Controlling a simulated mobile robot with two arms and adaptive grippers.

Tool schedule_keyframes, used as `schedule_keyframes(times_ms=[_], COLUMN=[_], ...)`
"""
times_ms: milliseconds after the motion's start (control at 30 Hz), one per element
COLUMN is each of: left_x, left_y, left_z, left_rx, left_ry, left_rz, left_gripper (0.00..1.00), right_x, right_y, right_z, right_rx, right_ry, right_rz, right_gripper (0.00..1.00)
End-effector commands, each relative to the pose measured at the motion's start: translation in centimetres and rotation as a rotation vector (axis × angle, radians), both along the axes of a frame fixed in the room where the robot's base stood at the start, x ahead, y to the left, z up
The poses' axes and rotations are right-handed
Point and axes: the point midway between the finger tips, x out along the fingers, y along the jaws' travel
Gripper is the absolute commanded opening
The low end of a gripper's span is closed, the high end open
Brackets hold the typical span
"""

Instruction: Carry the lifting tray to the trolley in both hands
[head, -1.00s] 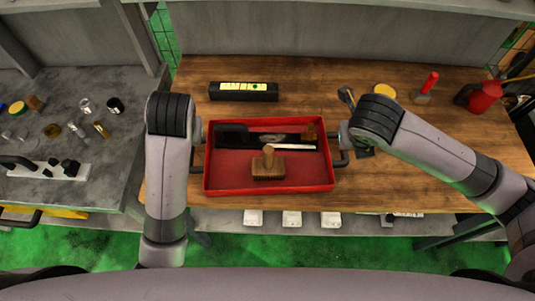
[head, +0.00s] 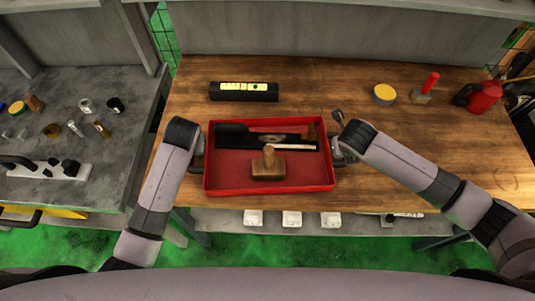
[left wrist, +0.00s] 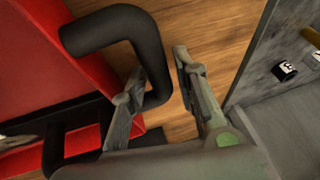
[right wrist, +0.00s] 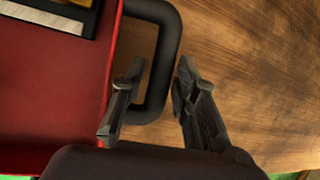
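The red lifting tray (head: 226,173) lies on the wooden bench, with a wooden-handled brush (head: 268,168) and dark tools inside. It has a black handle on each short side. My left gripper (left wrist: 157,65) is open at the left handle (left wrist: 115,25), with one finger on each side of the bar. My right gripper (right wrist: 160,62) is open at the right handle (right wrist: 172,30), one finger inside the loop and one outside. Neither has visibly closed on its bar. In the head view my wrists largely hide both handles. The trolley cannot be made out for certain.
A grey bench (head: 100,150) with small parts is at the left.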

Motion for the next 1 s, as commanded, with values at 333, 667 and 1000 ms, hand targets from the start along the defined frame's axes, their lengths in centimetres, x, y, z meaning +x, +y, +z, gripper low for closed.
schedule_keyframes(times_ms=[333,667,1000], left_x=[0.42,0.41,0.41], left_y=[0.26,0.24,0.23], left_z=[-1.08,-1.06,-1.05], left_rx=[0.0,0.0,0.0], left_ry=[0.0,0.0,0.0], left_rz=[0.001,0.0,0.0], left_gripper=[0.28,0.15,0.0], right_x=[0.45,0.44,0.44], right_y=[-0.18,-0.18,-0.18], right_z=[-1.07,-1.05,-1.04], right_rx=[0.0,0.0,0.0], right_ry=[-0.001,0.0,0.0], right_rz=[0.001,0.0,0.001], right_gripper=[0.28,0.15,0.0])
